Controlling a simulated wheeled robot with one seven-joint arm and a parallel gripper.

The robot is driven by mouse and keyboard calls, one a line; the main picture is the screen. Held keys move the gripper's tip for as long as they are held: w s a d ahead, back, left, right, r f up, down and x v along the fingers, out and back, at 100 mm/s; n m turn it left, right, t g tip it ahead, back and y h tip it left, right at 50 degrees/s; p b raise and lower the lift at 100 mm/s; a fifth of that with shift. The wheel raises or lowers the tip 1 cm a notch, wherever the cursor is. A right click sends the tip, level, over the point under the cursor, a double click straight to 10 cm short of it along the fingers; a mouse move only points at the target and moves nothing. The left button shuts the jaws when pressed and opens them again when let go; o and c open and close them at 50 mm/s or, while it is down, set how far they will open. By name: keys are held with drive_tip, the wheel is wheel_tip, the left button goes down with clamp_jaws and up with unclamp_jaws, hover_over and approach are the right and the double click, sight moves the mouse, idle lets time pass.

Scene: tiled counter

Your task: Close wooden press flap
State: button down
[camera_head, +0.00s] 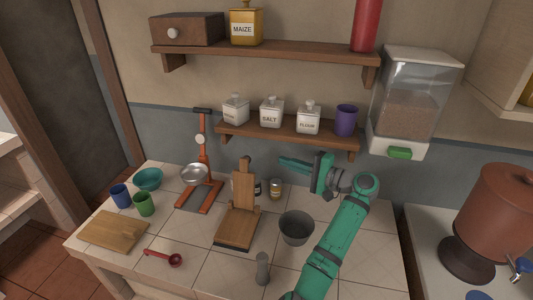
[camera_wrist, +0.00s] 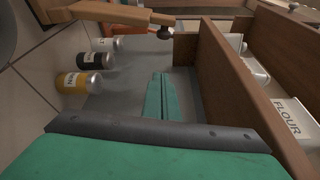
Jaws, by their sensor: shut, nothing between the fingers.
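The wooden press (camera_head: 238,222) stands in the middle of the tiled counter. Its flap (camera_head: 244,186) stands raised and upright at the back of the base, with a narrow top end. My gripper (camera_head: 282,161) is to the right of the flap's top, pointing left towards it, apart from it. Its green fingers (camera_wrist: 160,96) are shut together and empty in the wrist view. A wooden arm with a dark knob (camera_wrist: 120,15) lies beyond the fingertips there; it looks like the flap's upper end.
Small jars (camera_wrist: 80,84) stand on the counter near the wall. A shelf (camera_head: 288,136) with canisters hangs above my gripper. A grey bowl (camera_head: 296,229) and a grey shaker (camera_head: 262,269) stand right of the press. An orange scale (camera_head: 205,190) stands left.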

drive_tip(key=w+a, duration=0.2)
drive_tip(key=a, duration=0.7)
idle(0.4)
drive_tip(key=shift+r, duration=0.1)
idle(0.4)
